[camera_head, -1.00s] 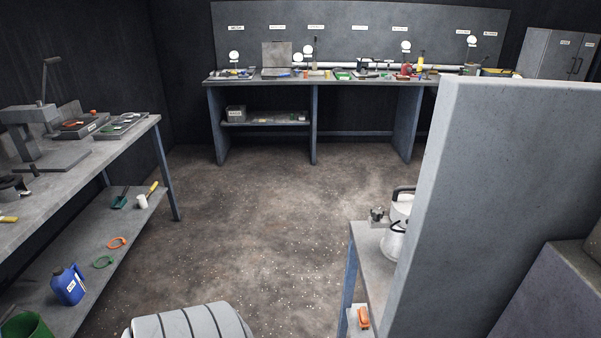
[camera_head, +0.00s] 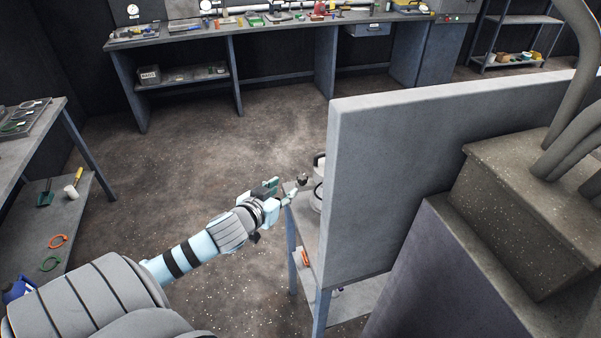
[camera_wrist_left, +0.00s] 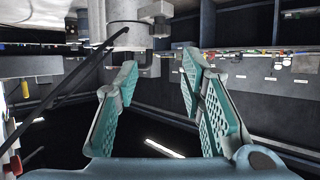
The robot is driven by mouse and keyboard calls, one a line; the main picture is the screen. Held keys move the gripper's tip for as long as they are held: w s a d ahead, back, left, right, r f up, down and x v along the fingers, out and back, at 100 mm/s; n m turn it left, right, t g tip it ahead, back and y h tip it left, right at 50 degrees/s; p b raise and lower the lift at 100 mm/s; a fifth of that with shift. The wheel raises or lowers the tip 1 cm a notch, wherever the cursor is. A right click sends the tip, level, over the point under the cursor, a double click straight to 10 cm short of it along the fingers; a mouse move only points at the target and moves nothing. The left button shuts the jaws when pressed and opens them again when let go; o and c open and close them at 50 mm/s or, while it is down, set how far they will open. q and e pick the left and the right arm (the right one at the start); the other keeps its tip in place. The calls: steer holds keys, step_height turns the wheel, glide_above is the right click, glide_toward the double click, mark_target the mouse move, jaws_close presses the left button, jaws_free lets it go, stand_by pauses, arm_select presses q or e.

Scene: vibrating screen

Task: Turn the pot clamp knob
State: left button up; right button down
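The pot clamp (camera_head: 303,179) is a small dark metal piece on the bench edge, beside a white pot (camera_head: 318,196) mostly hidden by the grey panel. My left gripper (camera_head: 285,191) points at the clamp from the left, very close to it. In the left wrist view, my left gripper (camera_wrist_left: 160,70) has its teal-padded fingers spread apart. The grey metal clamp (camera_wrist_left: 128,22) shows just beyond the tips, with a small round part, perhaps the knob (camera_wrist_left: 144,59), near the gap between them. Contact cannot be told. My right gripper is not in view.
A tall grey panel (camera_head: 450,150) stands right of the clamp. An orange item (camera_head: 303,259) lies near the bench's lower shelf. A long workbench (camera_head: 190,36) is at the back and another table (camera_head: 40,130) at left. Open floor (camera_head: 190,140) lies between.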

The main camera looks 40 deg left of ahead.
mark_target(302, 177)
arm_select(q)
steer(key=x, duration=0.4)
steer(key=b+x, duration=0.1)
steer(key=x, duration=0.2)
steer(key=b+x, duration=0.1)
steer(key=x, duration=0.3)
steer(key=shift+w+f, duration=0.15)
steer(key=shift+f, duration=0.25)
steer(key=shift+w+a+f, duration=0.1)
steer(key=shift+w+f, duration=0.05)
steer(key=shift+w, duration=0.3)
